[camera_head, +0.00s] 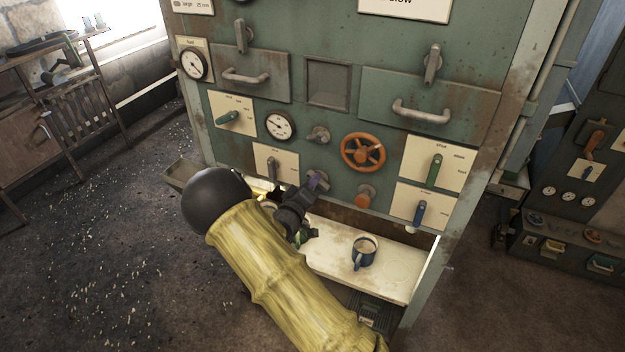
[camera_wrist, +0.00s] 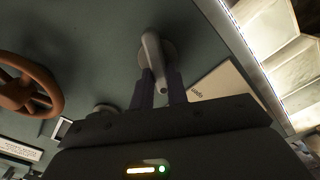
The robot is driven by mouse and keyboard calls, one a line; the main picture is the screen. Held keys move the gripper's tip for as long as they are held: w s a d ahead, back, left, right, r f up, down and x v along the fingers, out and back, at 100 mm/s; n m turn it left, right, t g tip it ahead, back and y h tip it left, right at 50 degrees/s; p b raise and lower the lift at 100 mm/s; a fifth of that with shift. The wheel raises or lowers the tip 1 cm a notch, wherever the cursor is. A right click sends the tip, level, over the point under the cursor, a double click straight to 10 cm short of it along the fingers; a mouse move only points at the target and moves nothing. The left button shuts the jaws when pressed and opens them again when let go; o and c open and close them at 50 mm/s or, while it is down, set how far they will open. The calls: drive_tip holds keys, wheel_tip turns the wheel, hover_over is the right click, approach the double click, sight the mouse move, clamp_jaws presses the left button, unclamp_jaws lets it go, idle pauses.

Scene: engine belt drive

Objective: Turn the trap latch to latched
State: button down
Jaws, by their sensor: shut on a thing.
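A short grey metal lever on a round base, which appears to be the trap latch (camera_wrist: 152,52), shows in the wrist view on the green panel. My gripper (camera_wrist: 160,92) has its two dark fingers on either side of the lever's free end and is shut on it. In the head view my gripper (camera_head: 317,182) reaches the lower panel, left of the orange handwheel, and largely hides the latch. A pale label plate (camera_wrist: 222,90) lies beside the lever in the wrist view; its writing is too small to read surely.
The orange handwheel (camera_head: 363,152) and an orange-brown knob (camera_head: 365,196) sit right of my gripper. A grey lever on a label plate (camera_head: 272,166) is close on the left. Green (camera_head: 433,171) and blue (camera_head: 419,213) levers are further right.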

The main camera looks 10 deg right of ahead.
drive_tip(key=shift+a+f+n+p, duration=0.15)
drive_tip(key=shift+n+p, duration=0.15)
drive_tip(key=shift+n, duration=0.85)
drive_tip(key=shift+d+f+n+p, duration=0.1)
drive_tip(key=shift+n+p, duration=0.2)
drive_tip(key=shift+n, duration=0.9)
drive_tip(key=shift+a+f+n+p, duration=0.15)
drive_tip(key=shift+n+p, duration=0.15)
drive_tip(key=shift+n, duration=0.85)
drive_tip(key=shift+d, duration=0.1)
drive_tip(key=c, duration=1.4)
unclamp_jaws()
drive_tip(key=b+v, duration=0.4)
drive_tip(key=v, duration=1.3)
drive_tip(key=shift+s, duration=0.1)
